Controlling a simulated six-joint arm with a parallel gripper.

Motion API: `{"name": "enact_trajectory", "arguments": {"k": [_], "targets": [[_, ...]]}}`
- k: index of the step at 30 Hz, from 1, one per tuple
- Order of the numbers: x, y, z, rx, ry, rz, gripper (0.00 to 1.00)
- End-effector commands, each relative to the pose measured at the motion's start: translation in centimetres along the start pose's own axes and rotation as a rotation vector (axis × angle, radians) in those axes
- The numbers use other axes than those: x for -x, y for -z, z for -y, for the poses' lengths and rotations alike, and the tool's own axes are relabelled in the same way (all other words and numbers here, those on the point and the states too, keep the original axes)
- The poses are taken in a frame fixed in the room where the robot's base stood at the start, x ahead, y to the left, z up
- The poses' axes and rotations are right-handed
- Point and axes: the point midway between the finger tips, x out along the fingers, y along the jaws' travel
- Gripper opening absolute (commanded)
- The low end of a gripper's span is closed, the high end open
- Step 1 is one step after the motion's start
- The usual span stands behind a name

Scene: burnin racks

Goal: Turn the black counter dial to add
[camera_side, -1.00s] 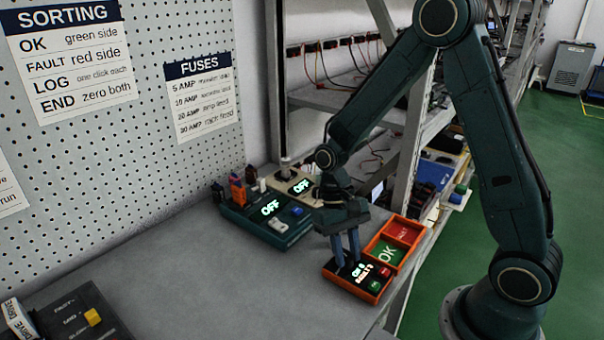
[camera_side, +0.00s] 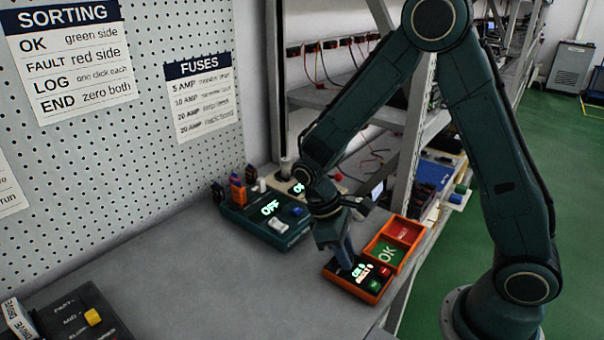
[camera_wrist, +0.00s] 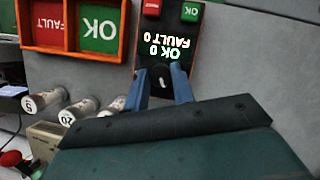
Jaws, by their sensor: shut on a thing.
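The counter box is an orange-rimmed black unit (camera_side: 376,298) at the right end of the bench. Its lit display (camera_wrist: 166,42) reads OK 0 and FAULT 0, upside down in the wrist view. A red button (camera_wrist: 152,7) and a green button (camera_wrist: 191,11) sit beyond the display. The black dial (camera_wrist: 161,76) is between my gripper's two blue fingers, with a light mark on its top. My gripper (camera_side: 348,266) points down at the box, shut on the dial. In the side view the fingers hide the dial.
An orange tray (camera_side: 371,238) with a red FAULT side and a green OK side adjoins the box. A teal unit (camera_side: 262,232) showing OFF stands behind left. Numbered white cylinders (camera_wrist: 83,108) are near my gripper in the wrist view. The bench middle is clear.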

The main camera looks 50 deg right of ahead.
Motion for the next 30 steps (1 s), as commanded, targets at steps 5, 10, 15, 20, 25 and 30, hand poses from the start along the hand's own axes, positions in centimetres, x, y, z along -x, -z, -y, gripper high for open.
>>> {"name": "enact_trajectory", "arguments": {"k": [5,10,15,20,25,30], "targets": [[0.08,0.08,0.03,0.033,-0.014,-0.004,0.02],[0.07,0.08,0.02,0.039,-0.017,-0.004,0.02],[0.07,0.08,0.02,0.038,-0.016,-0.004,0.02],[0.05,0.07,0.02,0.037,-0.016,-0.003,0.46],[0.03,0.04,0.02,0.037,-0.016,-0.002,0.46],[0.08,0.03,0.02,0.037,-0.016,-0.002,0.46]]}}
